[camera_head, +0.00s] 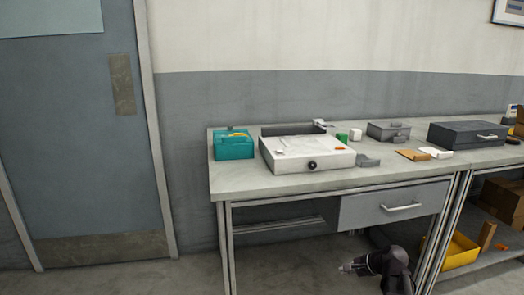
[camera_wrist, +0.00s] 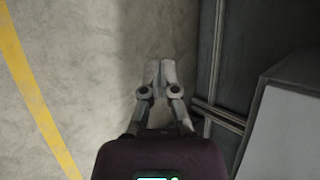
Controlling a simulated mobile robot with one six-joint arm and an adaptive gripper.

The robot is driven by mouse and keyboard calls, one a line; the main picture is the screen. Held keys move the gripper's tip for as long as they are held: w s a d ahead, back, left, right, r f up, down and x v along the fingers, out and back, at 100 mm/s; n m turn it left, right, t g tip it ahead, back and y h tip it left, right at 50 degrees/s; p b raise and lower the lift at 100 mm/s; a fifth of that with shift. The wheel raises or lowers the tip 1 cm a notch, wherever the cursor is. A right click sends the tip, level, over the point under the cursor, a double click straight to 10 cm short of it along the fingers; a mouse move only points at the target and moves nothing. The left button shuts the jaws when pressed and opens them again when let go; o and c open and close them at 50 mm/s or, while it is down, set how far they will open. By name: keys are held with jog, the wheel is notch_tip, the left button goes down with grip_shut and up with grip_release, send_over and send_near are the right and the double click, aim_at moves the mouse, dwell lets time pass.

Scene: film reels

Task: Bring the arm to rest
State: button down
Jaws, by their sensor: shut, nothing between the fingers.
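My gripper (camera_wrist: 160,66) points down at the bare floor in the wrist view, with its two fingers together and nothing held. In the head view my gripper (camera_head: 344,268) shows low in front of the bench, below the drawer, at the end of my dark arm. It is apart from the bench and touches nothing that I can see. Most of my arm is out of the head view.
The workbench (camera_head: 240,184) carries a white device (camera_head: 290,160), a teal box (camera_head: 233,146) and a dark case (camera_head: 465,136). A yellow bin (camera_head: 462,250) is on the lower shelf. Floor (camera_head: 190,275) left of the bench is clear.

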jog(key=s+a+f+n+g+h, duration=0.2)
jog(key=s+a+n+g+h, duration=0.1)
jog(key=s+a+n, duration=0.3)
jog(key=s+a+f+n+g+h, duration=0.3)
jog(key=s+a+n, duration=0.1)
jog(key=s+n, duration=0.35)
notch_tip(320, 180, up, 39)
jog(key=p, duration=3.9)
jog(key=shift+w+f, duration=0.15)
jog(key=shift+f, duration=0.05)
